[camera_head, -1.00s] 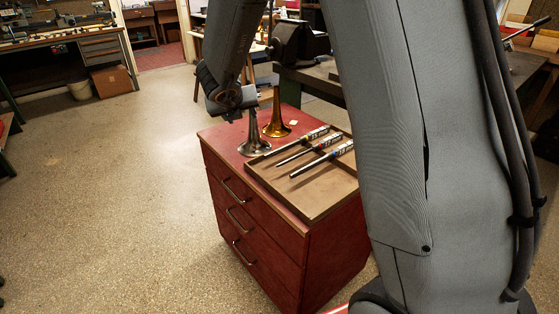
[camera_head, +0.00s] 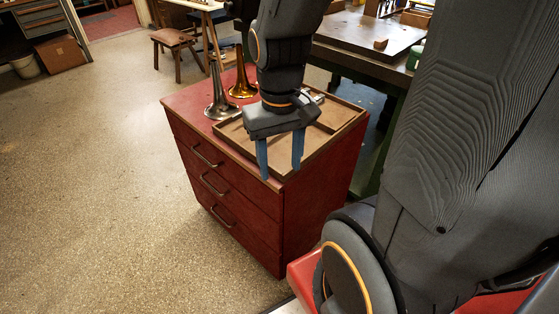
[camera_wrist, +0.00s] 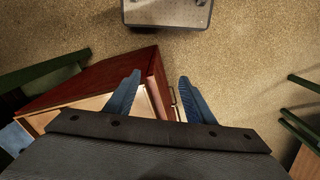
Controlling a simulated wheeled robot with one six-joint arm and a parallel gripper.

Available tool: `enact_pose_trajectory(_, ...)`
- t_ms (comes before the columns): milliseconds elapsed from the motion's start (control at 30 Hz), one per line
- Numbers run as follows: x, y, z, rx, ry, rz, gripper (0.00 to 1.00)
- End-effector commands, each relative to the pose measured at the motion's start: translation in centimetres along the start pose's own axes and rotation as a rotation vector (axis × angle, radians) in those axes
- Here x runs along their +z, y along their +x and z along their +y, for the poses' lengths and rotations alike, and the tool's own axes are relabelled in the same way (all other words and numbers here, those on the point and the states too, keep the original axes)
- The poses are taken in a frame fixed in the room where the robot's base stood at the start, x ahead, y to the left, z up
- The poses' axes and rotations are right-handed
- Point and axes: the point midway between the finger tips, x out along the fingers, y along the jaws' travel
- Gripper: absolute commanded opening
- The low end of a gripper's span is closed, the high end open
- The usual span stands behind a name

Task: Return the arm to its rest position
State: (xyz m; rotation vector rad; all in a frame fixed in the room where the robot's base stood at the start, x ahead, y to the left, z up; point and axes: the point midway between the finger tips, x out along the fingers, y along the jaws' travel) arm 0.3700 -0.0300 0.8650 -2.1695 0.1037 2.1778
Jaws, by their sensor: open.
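My gripper (camera_head: 280,165) is open and empty, with its two blue fingers apart and pointing down. In the head view it hangs in front of the tray (camera_head: 356,114) on top of the red drawer cabinet (camera_head: 235,200). In the wrist view the fingers of my gripper (camera_wrist: 158,98) spread with nothing between them, and the red cabinet (camera_wrist: 100,78) shows beyond them. My arm comes down from the top of the head view and hides much of the tray.
A silver bell (camera_head: 219,98) and a brass bell (camera_head: 242,80) stand on the cabinet behind the tray's left part. A workbench (camera_head: 345,52) stands behind at the right. A wooden stool (camera_head: 172,40) is at the back. The floor (camera_head: 90,180) on the left is clear.

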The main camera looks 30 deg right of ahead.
Motion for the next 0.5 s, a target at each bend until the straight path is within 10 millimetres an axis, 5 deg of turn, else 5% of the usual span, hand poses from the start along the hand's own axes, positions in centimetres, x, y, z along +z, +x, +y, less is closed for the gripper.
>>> enact_pose_trajectory(233,0.0,-0.3,-0.4,-0.002,-0.007,0.001,0.49)
enact_pose_trajectory(500,0.5,-1.9,-3.1,-0.005,-0.086,0.003,0.49)
